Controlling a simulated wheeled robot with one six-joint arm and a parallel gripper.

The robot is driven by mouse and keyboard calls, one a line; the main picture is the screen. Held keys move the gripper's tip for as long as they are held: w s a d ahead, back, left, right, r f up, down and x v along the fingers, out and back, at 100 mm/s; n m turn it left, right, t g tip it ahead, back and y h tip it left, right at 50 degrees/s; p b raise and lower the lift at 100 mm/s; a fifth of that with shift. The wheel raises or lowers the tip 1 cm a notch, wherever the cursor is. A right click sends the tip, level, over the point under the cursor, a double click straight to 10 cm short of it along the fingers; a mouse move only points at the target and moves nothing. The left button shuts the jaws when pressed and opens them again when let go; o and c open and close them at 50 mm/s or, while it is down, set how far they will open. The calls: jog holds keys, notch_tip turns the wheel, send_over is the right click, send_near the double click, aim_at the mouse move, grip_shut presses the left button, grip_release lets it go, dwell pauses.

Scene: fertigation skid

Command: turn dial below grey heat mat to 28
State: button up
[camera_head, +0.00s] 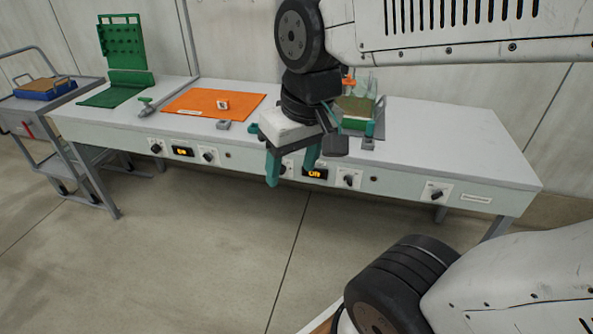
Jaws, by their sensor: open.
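A pale bench (460,150) carries a front panel with several dark dials and two lit orange displays. A small grey patch, possibly the grey heat mat (368,145), shows behind my gripper; most of that area is hidden. Contact with a dial cannot be told.
An orange mat (190,103) lies left on the bench, with dials (156,148) (208,156) and a display (182,151) below. A green pegboard (122,45) stands farther left. A planted tray (357,108) sits behind my gripper. A cart (45,115) stands left. Floor in front is clear.

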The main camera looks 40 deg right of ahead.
jog(key=w+f+m+t, duration=0.2)
jog(key=w+f+t, duration=0.15)
jog(key=w, duration=1.15)
jog(key=w+f+m+t, duration=0.2)
jog(key=w+f, duration=0.2)
jog(key=w, duration=1)
jog(key=w+d+f+m+t+h, duration=0.35)
jog(key=w+d+f, duration=0.25)
jog(key=w+f, duration=0.6)
jog(key=s+d+f+m+h, duration=0.1)
jog(key=s+d+f+h, duration=0.1)
jog(key=d+f+h, duration=0.35)
jog(key=s+d+f+m+h, duration=0.1)
jog(key=s+d+f+h, duration=0.1)
jog(key=f, duration=0.6)
jog(key=s+d+f+m+h, duration=0.1)
jog(key=s+d+f+h, duration=0.1)
jog(key=d+f+h, duration=0.35)
jog(key=w+d+f+y, duration=0.1)
jog(key=w+d, duration=0.3)
jog(key=w, duration=0.1)
jog(key=shift+f+y, duration=0.25)
jog(key=shift+y, duration=0.1)
jog(key=shift+c, duration=0.4)
jog(key=c, duration=0.9)
